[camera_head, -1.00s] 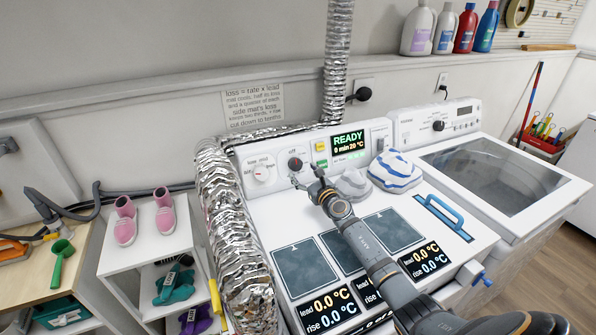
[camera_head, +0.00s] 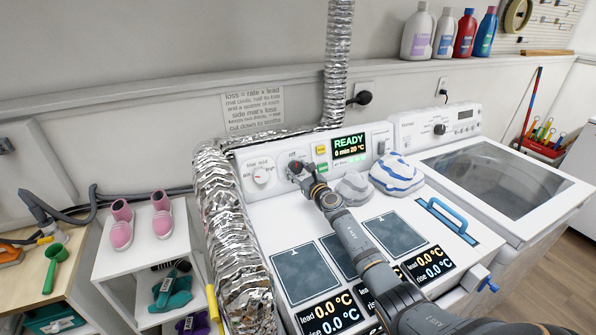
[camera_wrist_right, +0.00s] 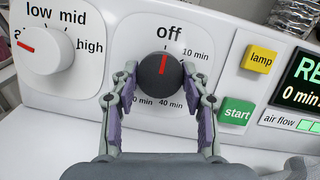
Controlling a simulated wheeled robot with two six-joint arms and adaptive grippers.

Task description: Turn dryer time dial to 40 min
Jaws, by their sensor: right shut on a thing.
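The dryer time dial (camera_wrist_right: 158,75) is a round dark knob with a red pointer line. The pointer points up at "off". "10 min" is at its upper right and "40 min" below it; another label at lower left is partly covered by a finger. My right gripper (camera_wrist_right: 160,88) has one finger on each side of the dial and is shut on it. In the head view the dial (camera_head: 294,167) is partly hidden behind my right gripper (camera_head: 300,174). The dryer display (camera_head: 349,146) reads READY, 0 min, 20 °C. My left gripper is not in view.
A white heat dial (camera_wrist_right: 42,48) sits left of the time dial. The yellow lamp button (camera_wrist_right: 260,58) and green start button (camera_wrist_right: 236,112) are to its right. Grey (camera_head: 353,187) and blue-striped (camera_head: 396,174) bundles lie on the dryer top beside my arm.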

